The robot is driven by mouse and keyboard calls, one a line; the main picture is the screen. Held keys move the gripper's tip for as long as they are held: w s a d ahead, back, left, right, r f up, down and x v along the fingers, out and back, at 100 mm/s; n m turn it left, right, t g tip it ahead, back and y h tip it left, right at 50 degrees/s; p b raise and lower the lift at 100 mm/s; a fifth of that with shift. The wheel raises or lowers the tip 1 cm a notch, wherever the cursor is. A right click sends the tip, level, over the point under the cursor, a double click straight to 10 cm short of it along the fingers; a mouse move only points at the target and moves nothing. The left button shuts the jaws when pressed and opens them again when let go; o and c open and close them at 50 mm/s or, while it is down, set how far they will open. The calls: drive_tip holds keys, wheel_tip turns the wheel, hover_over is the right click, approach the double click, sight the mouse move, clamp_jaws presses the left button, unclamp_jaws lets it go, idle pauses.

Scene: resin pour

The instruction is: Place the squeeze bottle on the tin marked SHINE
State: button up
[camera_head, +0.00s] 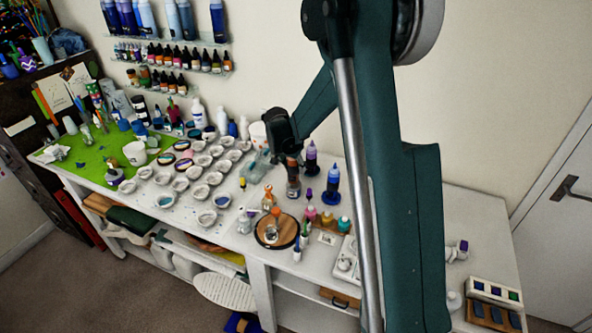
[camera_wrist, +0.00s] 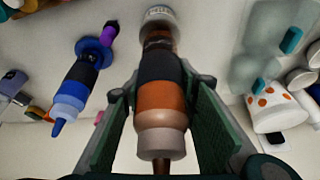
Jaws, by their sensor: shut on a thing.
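The squeeze bottle (camera_wrist: 160,98) is brown-orange with a dark band and a pale cap with a nozzle. It stands between my gripper's (camera_wrist: 160,110) two green-padded fingers, which are shut on it. In the head view my gripper (camera_head: 291,156) holds the bottle (camera_head: 293,180) upright above the table. A round, pale tin (camera_wrist: 159,14) with lettering on it shows at the bottle's base in the wrist view. The lettering is only partly visible, and the bottle covers part of the tin. I cannot tell whether bottle and tin touch.
A blue bottle (camera_wrist: 70,93) on a blue disc (camera_wrist: 93,48) stands close by; the head view shows it too (camera_head: 331,184). A purple bottle (camera_head: 311,158) stands behind. A spotted white cup (camera_wrist: 274,110) is on the other side. Several small cups (camera_head: 207,217) cover the table's left.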

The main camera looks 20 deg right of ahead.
drive_tip(key=shift+f, duration=0.75)
drive_tip(key=shift+f, duration=0.2)
drive_tip(key=o, duration=1)
drive_tip(key=shift+r, duration=0.3)
drive_tip(key=shift+v, duration=5.95)
drive_tip(key=shift+s+a, duration=0.1)
